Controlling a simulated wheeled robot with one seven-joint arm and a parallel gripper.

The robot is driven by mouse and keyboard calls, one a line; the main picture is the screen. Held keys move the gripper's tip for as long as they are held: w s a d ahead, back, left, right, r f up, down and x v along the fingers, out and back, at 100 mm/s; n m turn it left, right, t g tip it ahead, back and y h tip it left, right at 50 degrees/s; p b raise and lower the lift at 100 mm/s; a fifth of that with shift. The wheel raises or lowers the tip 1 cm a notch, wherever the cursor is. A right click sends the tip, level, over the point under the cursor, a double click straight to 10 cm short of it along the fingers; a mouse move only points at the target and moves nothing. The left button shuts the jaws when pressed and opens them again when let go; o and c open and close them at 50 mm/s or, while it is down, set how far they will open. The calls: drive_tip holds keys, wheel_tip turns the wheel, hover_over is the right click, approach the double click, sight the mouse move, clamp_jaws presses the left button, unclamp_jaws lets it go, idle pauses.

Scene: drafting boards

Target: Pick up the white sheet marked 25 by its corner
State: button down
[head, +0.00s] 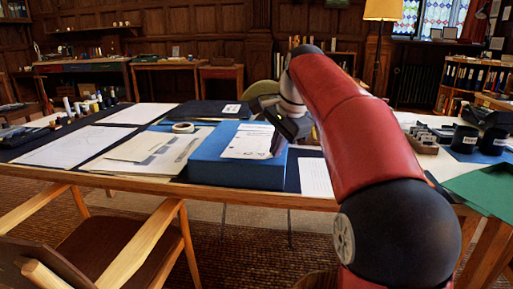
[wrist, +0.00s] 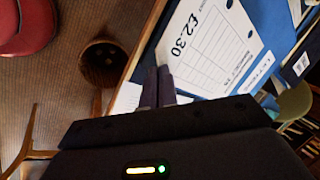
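A white printed sheet (head: 248,141) lies on top of a blue box (head: 205,172). In the wrist view the sheet (wrist: 215,45) shows a large "£2.30" and a ruled table; I see no 25 on it. My gripper (head: 277,146) is at the right side of the sheet in the head view, pointing down. In the wrist view my gripper's two dark fingers (wrist: 158,70) are together, their tips at the sheet's near edge by a corner. I cannot tell whether paper is between them. The fingers hide part of that edge.
Folders with a tape roll (head: 183,128) lie left of the box. A dark board with a small label (head: 231,109) is behind it. A lined sheet (head: 315,177) lies to the right. Black cups (head: 465,139) stand at far right. A wooden chair (head: 110,235) is in front.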

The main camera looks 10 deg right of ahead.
drive_tip(key=shift+r+p, duration=1.3)
drive_tip(key=shift+r, duration=1.05)
drive_tip(key=shift+d, duration=0.1)
